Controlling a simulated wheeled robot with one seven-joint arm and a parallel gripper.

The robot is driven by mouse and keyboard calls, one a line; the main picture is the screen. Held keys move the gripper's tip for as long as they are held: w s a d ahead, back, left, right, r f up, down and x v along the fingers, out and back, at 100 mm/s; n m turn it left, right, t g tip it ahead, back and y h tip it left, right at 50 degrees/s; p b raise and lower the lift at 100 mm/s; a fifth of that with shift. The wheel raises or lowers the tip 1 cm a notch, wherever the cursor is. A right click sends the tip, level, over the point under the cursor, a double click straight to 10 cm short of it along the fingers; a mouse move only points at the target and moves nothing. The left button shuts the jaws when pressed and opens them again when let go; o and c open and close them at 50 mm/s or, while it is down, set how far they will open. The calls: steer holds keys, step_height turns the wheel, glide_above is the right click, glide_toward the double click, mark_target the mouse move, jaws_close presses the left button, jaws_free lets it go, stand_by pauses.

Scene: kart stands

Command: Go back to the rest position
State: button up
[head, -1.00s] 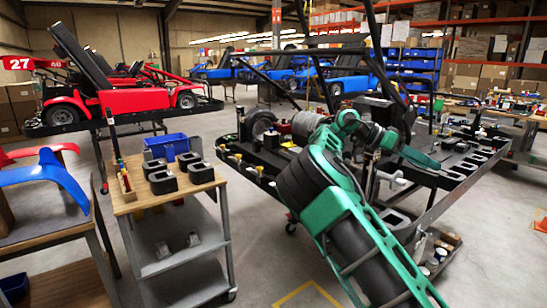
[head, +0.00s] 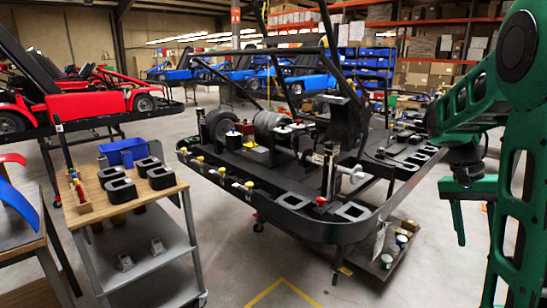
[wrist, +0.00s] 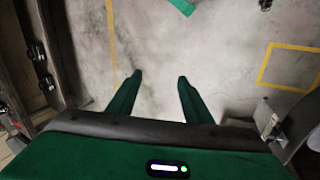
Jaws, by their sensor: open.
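My green gripper (head: 457,222) hangs at the right of the head view, beside the right end of the kart stand, with its fingers pointing down.
The black kart stand (head: 330,232) with a kart frame fills the middle. A wooden-topped cart (head: 90,215) with black blocks and a blue bin (head: 122,152) stands left. Red karts are farther left. Grey floor with yellow lines (wrist: 285,48) is clear below the gripper.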

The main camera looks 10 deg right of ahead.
steer(key=s+a+f+n+t+y, duration=0.2)
steer(key=s+a+f+n+t, duration=0.1)
steer(key=s+a, duration=1.2)
steer(key=f+n, duration=0.1)
steer(key=n, duration=0.1)
steer(key=shift+s+a+n+t+y, duration=0.2)
steer(key=shift+a+n+t+y, duration=0.1)
steer(key=shift+t, duration=0.1)
steer(key=shift+w, duration=0.1)
steer(key=shift+w+d+f, duration=0.1)
steer(key=shift+w+f, duration=0.1)
steer(key=shift+w, duration=0.3)
